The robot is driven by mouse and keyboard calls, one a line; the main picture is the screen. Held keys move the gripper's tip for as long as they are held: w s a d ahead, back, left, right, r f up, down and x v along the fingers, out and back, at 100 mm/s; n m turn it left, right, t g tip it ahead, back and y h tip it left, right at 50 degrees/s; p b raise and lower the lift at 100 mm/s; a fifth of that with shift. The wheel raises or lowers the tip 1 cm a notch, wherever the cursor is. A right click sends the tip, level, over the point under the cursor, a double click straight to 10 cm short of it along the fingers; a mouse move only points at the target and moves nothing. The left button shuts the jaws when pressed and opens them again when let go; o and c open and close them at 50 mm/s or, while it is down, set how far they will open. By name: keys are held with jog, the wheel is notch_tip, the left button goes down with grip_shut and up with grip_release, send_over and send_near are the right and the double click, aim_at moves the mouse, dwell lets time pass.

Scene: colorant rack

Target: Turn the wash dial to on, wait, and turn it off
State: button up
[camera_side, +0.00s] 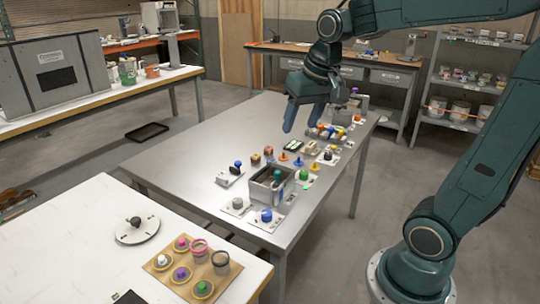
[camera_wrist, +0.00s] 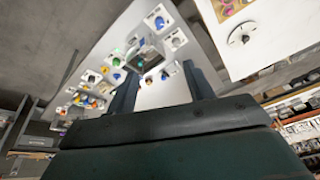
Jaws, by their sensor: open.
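My gripper (camera_side: 304,118) hangs above the far half of the grey metal table, its two fingers apart and empty. In the wrist view the spread fingers (camera_wrist: 160,78) frame the table below. Several knobs on pale plates stand on the table: a blue knob (camera_side: 267,215), a grey-white knob (camera_side: 237,203), a green knob (camera_side: 303,175) and a black knob (camera_side: 327,155). I cannot read which one is the wash dial. The blue knob (camera_wrist: 159,22) also shows in the wrist view. My gripper touches none of them.
A grey open box (camera_side: 258,190) stands between the knobs. Small orange and blue pieces (camera_side: 284,156) and a crowded colorant rack (camera_side: 335,133) lie farther back. A white table (camera_side: 80,250) holds a round dial plate (camera_side: 148,236). The grey table's left side (camera_side: 200,150) is clear.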

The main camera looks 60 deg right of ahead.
jog(key=w+d+f+m+g, duration=0.1)
jog(key=w+d+f+m, duration=0.2)
jog(key=w+d, duration=0.35)
jog(key=m+g+y, duration=0.1)
jog(key=m+g, duration=0.2)
jog(key=m, duration=0.4)
send_over(304, 172)
notch_tip(304, 172, down, 16)
jog(key=shift+r, duration=0.15)
notch_tip(304, 172, down, 14)
jog(key=shift+r, duration=0.1)
jog(key=shift+c, duration=0.4)
jog(key=c, duration=0.9)
